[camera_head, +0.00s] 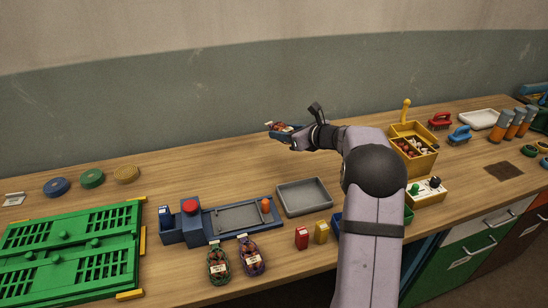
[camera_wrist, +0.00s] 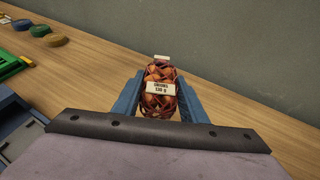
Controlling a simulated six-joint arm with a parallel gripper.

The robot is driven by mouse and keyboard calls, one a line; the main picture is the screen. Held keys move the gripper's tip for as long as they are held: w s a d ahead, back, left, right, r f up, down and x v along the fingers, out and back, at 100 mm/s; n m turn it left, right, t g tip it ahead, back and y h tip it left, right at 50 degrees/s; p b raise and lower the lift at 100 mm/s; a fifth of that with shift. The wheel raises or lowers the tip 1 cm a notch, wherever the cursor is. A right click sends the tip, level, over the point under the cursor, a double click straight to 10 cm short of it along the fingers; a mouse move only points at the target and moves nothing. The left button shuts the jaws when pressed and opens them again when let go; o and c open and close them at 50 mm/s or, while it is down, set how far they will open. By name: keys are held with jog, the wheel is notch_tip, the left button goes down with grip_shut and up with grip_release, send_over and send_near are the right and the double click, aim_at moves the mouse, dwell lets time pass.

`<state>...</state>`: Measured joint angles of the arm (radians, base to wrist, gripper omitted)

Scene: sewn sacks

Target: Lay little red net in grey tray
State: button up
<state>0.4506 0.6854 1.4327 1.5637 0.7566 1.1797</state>
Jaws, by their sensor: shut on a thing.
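The little red net (camera_wrist: 160,103), full of reddish-brown onions with a white label, is between the two blue fingers of my gripper (camera_wrist: 160,85). In the head view the net (camera_head: 281,126) is held up above the back of the bench, with my gripper (camera_head: 285,131) shut on it. The grey tray (camera_head: 304,210) lies on the bench below and in front of the gripper, and it is empty. The tray does not show in the wrist view.
A green net (camera_head: 218,264) and a purple net (camera_head: 252,256) lie at the front. A blue device (camera_head: 190,226) with a red button stands left of the tray. A green crate (camera_head: 70,250) is far left, a yellow box (camera_head: 424,160) right. The bench behind the tray is clear.

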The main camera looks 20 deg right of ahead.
jog(key=b, duration=0.5)
send_over(283, 174)
notch_tip(283, 174, down, 5)
jog(key=shift+r, duration=0.1)
jog(key=shift+s+f+p, duration=0.1)
jog(key=shift+f+p, duration=0.4)
jog(key=shift+f, duration=4.5)
jog(key=shift+f, duration=0.25)
jog(key=o, duration=1.2)
jog(key=shift+r, duration=0.1)
jog(key=shift+r, duration=0.15)
jog(key=shift+o, duration=0.5)
jog(key=b+v, duration=0.2)
jog(key=v, duration=1)
